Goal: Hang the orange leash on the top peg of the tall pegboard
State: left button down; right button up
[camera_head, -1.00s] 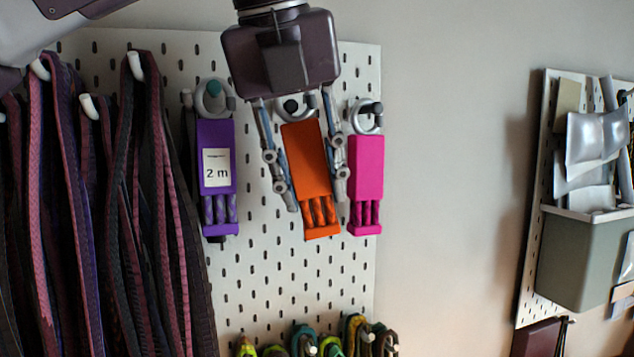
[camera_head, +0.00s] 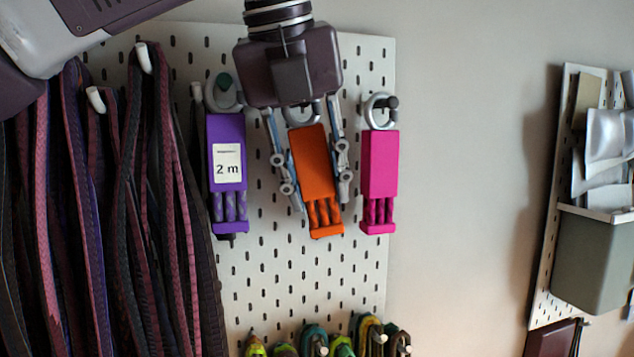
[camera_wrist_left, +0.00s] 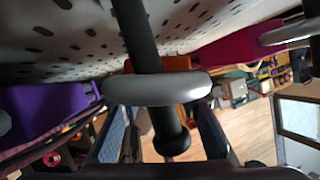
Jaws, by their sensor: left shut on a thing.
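The orange leash (camera_head: 313,165), a block with a grey ring on top, hangs in front of the pegboard (camera_head: 262,280), tilted slightly. My left gripper (camera_head: 320,200) points down from above, shut on the orange leash with one finger along each side. In the left wrist view the leash's grey ring (camera_wrist_left: 158,88) is around or right across a dark peg (camera_wrist_left: 172,140) with a knobbed end. The orange block (camera_wrist_left: 165,64) is mostly hidden behind the ring there, between the finger pads (camera_wrist_left: 160,135). My right gripper is out of view.
A purple leash (camera_head: 227,150) labelled "2 m" hangs close on the left and a pink leash (camera_head: 379,165) close on the right. Dark red straps (camera_head: 85,200) hang from white hooks at left. Coiled cords (camera_head: 367,335) hang below. Another pegboard with a bin (camera_head: 595,255) stands at far right.

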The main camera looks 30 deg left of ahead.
aim_at(303, 127)
pick_arm(q)
jog(key=shift+s+d, duration=0.1)
jog(key=c, duration=1.4)
grip_release()
jog(key=shift+o, duration=0.2)
jog(key=shift+v, duration=3.65)
jog(key=shift+r, duration=0.1)
